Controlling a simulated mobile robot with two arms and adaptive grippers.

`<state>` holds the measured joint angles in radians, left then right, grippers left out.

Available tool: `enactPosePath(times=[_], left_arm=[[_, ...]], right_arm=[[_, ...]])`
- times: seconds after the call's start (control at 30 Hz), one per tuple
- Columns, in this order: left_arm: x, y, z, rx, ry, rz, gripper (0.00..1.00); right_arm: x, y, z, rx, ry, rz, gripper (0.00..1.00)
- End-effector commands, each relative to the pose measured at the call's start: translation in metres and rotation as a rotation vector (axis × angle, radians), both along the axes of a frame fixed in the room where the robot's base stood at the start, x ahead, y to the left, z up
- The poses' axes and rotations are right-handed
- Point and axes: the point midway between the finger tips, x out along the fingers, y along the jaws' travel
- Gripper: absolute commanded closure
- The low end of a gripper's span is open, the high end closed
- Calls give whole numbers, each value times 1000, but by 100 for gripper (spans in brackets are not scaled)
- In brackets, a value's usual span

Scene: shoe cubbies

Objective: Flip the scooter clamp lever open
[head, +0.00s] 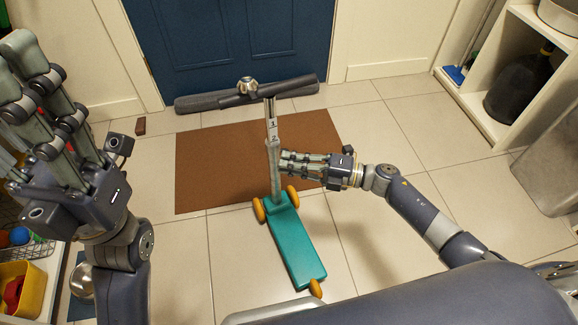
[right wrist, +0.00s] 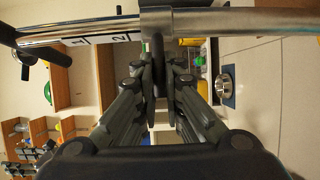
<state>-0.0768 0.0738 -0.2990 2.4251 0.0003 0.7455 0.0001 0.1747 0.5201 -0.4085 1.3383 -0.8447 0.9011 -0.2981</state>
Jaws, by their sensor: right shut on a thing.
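The scooter stands upright with a teal deck (head: 297,240), orange wheels, a silver stem (head: 271,120) marked 1 and 2, and a dark handlebar (head: 270,90). A grey clamp collar (right wrist: 188,22) sits around the stem below the number 2 mark. The lever's lower end is hidden between the fingers. My left gripper (head: 12,62) is raised at the left, open and empty, away from the scooter.
The scooter stands partly over a brown mat (head: 205,165) before a blue door (head: 230,40). A dark grey roll (head: 195,103) lies along the door. A shelf (head: 485,115) stands at right; a yellow bin (head: 28,285) is at lower left.

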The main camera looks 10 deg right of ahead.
Motion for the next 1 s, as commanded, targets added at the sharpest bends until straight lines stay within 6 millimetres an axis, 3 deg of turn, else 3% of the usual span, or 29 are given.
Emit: enactPosePath(times=[0.27,0.3,0.37,0.77,1.0], left_arm=[[0,0,0,0,1,-1,60],[0,0,0,0,1,-1,60],[0,0,0,0,1,-1,60],[0,0,0,0,1,-1,60],[0,0,0,0,1,-1,60]], right_arm=[[1,-1,0,-1,3,-1,100],[1,-1,0,-1,3,-1,82],[1,-1,0,0,2,-1,71],[-2,-4,-1,0,4,-1,71],[-20,-41,-1,-4,5,-1,71]])
